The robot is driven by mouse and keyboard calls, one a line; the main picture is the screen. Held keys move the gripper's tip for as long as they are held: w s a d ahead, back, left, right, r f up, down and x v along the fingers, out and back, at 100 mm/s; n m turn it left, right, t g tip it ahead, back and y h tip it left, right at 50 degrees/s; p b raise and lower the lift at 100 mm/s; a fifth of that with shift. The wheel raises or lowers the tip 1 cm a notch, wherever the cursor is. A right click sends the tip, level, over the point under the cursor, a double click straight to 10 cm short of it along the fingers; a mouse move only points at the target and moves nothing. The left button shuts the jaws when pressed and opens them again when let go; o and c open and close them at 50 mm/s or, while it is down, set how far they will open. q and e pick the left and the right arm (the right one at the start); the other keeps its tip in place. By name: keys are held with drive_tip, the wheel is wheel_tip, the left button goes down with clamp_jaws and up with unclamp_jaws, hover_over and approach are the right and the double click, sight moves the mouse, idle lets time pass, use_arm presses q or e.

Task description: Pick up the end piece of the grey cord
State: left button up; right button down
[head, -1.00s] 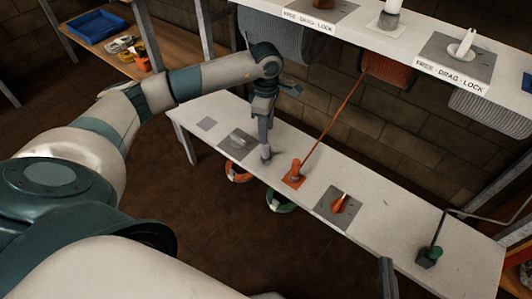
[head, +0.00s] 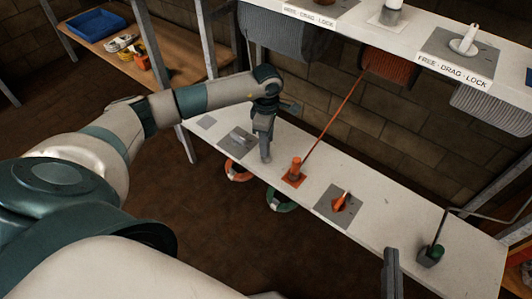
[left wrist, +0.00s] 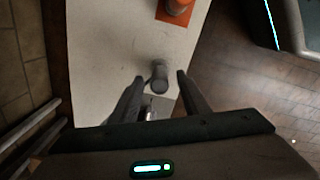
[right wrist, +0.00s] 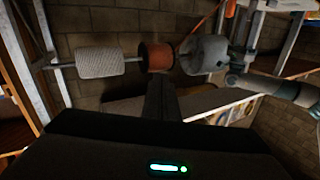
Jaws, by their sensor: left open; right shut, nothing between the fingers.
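The grey end piece (left wrist: 158,76) is a short grey cylinder on the white bench (left wrist: 105,50), ahead of and between my left fingertips in the left wrist view. In the head view the end piece (head: 266,158) shows just at the tip of my left gripper (head: 264,149). My left gripper (left wrist: 155,85) is open, with one finger to each side of the piece. Whether a finger touches it I cannot tell. My right gripper (head: 391,268) is shut and empty near the front edge of the bench; its fingers (right wrist: 160,88) also show in the right wrist view.
An orange end piece (head: 295,168) with a taut orange cord stands right of the grey one. Grey plates (head: 238,141) lie on the bench, one holding an orange cone (head: 341,203). A green piece (head: 435,252) stands far right. The labelled shelf (head: 385,32) overhangs behind.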

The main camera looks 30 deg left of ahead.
use_arm(q)
drive_tip(key=shift+f, duration=2)
use_arm(e)
drive_tip(key=shift+s+a+r+t+y, duration=0.15)
drive_tip(key=shift+r+t, duration=0.2)
drive_tip(key=shift+r, duration=0.25)
drive_tip(key=shift+s+a+r+t+y, duration=0.15)
drive_tip(key=shift+r+t, duration=0.2)
drive_tip(key=shift+r, duration=0.25)
drive_tip(key=shift+w+d, duration=0.1)
use_arm(q)
clamp_jaws()
